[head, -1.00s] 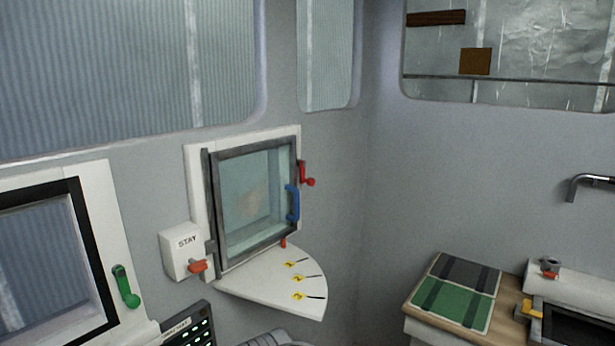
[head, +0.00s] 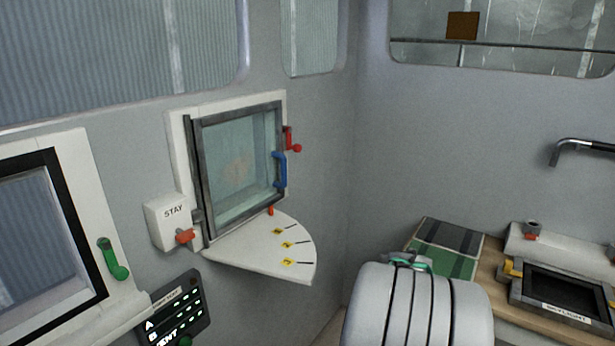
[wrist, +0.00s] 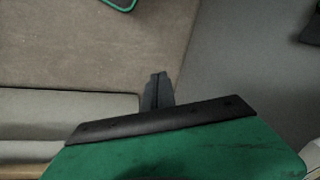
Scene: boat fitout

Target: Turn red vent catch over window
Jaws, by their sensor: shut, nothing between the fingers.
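The red catch (head: 291,140) sits at the right side of a small framed vent window (head: 238,165) on the grey wall in the head view. A blue handle (head: 281,170) is just below it on the frame's right edge. The window looks closed, its glass pane within the dark frame. My gripper (wrist: 157,90) shows in the wrist view, its dark fingers together and empty, pointing towards a brownish floor-like surface. The catch is not in the wrist view, and the gripper's fingers are not visible in the head view.
A white box marked STAY (head: 168,222) with a red knob stands left of the vent. A white quarter-round shelf (head: 250,262) with numbered marks juts out below. A green catch (head: 112,260) is on the left window. A counter (head: 490,272) stands at right.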

